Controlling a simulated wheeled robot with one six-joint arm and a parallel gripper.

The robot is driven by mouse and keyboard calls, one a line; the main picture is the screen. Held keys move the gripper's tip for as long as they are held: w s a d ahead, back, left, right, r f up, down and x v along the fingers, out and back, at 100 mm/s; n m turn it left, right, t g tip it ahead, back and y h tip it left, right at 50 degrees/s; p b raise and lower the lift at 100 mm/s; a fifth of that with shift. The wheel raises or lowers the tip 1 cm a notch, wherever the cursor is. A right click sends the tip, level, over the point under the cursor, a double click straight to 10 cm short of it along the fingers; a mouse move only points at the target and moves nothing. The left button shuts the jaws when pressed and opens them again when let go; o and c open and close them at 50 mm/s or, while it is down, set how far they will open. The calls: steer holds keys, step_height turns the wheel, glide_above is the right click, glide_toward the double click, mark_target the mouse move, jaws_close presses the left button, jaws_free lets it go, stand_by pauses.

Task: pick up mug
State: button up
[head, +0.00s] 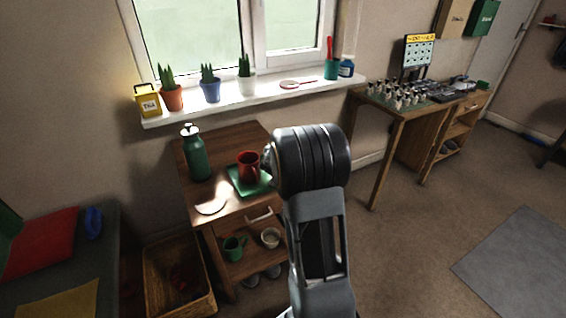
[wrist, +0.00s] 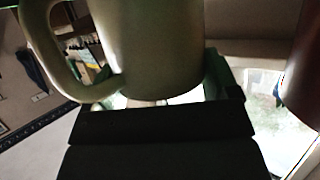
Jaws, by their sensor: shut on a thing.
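A pale grey-beige mug (wrist: 155,45) fills the upper middle of the wrist view, very close to the camera. Its handle (wrist: 62,60) points left. My gripper (wrist: 160,122) shows as a dark block at the bottom of that view and is shut on this mug; the fingertips are not clearly seen. In the head view my dark arm hides the gripper and the held mug. A red mug (head: 248,167) stands on a green tray (head: 240,187) on the small wooden cabinet. A green mug (head: 234,247) sits on the shelf below.
A dark green bottle (head: 196,155) and a pale round disc (head: 211,204) are on the cabinet top. A pale cup (head: 271,238) is beside the green mug. Potted cacti line the windowsill (head: 270,93). A desk (head: 392,112) with small figures stands right; the floor before it is open.

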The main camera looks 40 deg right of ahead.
steer(key=c, duration=0.3)
steer(key=shift+c, duration=0.2)
steer(key=shift+r, duration=0.2)
